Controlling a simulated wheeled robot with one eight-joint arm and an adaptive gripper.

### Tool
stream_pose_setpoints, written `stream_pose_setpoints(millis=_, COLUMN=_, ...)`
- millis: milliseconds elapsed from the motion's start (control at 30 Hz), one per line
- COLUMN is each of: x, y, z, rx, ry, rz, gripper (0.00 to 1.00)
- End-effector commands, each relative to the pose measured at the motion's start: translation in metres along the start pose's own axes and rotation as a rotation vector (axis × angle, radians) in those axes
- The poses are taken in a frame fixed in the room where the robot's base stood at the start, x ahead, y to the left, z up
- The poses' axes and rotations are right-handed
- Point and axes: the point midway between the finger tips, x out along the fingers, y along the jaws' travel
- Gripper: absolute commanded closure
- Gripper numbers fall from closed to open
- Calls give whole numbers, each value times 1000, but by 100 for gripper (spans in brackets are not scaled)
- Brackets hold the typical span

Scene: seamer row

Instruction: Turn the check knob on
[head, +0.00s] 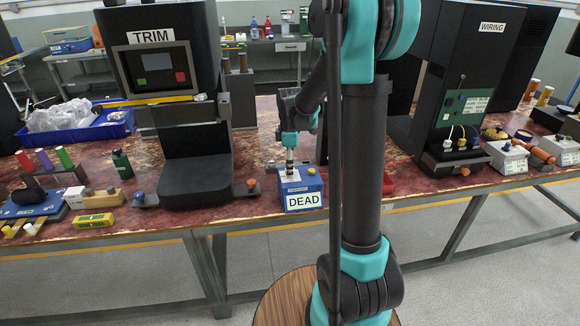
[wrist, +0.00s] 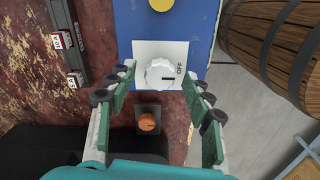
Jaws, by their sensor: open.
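The check knob seems to be the white round knob (wrist: 160,75) on a white plate (wrist: 146,52) in the wrist view. The word OFF stands on its right, and a dark mark on the knob points right, towards that side. The plate is on top of a blue box (head: 303,188), which bears a DEAD label in the head view. My gripper (wrist: 160,77) is open, with a finger on each side of the knob and gaps between. In the head view my gripper (head: 290,166) points down over the box and hides the knob.
A yellow round button (wrist: 161,5) is on the same box. A small orange knob (wrist: 147,122) on a dark block lies close by, between my fingers' bases in the wrist view. The black TRIM machine (head: 196,180) stands left of the box. The WIRING station (head: 460,150) is farther right.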

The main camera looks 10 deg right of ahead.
Motion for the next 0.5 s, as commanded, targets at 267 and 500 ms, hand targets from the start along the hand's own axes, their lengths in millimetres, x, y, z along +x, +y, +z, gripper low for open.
stream_pose_setpoints(millis=267, x=0, y=0, z=0, rx=0, ry=0, rz=0, gripper=71)
stream_pose_setpoints(millis=500, x=0, y=0, z=0, rx=0, ry=0, rz=0, gripper=98)
